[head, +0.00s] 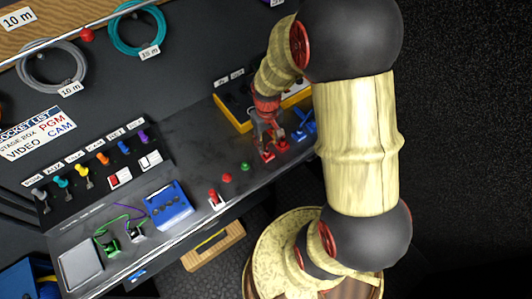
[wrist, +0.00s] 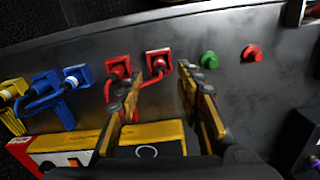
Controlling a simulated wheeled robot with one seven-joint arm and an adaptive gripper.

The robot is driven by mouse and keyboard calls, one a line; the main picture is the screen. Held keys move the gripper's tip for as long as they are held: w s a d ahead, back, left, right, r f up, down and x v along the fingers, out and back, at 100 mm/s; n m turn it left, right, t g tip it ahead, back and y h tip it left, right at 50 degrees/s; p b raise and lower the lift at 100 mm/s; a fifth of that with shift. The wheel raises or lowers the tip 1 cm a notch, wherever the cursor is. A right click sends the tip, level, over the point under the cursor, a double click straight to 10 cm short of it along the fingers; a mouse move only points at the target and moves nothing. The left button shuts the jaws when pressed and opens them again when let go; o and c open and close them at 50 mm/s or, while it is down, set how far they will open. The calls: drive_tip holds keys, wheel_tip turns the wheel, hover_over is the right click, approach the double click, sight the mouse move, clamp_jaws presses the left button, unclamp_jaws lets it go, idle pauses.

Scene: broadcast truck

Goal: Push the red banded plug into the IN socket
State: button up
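The red plug with a pale band (wrist: 158,63) rests on the dark desk in the wrist view, and a red cable joins it to a second red plug (wrist: 118,69). My gripper (wrist: 160,78) is open, one finger either side of the banded plug's cable, with nothing visibly gripped. In the head view my gripper (head: 268,132) is low over the desk beside the red pieces (head: 268,154). A yellow-edged box (head: 232,116) stands behind it; its labels are too small to read. The IN socket cannot be identified; my gripper hides part of the box in the wrist view.
Blue plugs (wrist: 73,77) and a yellow plug (wrist: 14,88) lie left of the red ones in the wrist view. A green knob (wrist: 208,60) and a red knob (wrist: 252,53) stand to the right. A blue box (head: 168,205) stands farther along the desk.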

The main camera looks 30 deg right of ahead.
sight(267, 148)
wheel_tip(267, 148, down, 5)
drive_tip(key=shift+b, duration=0.85)
drive_tip(key=shift+c, duration=0.3)
clamp_jaws()
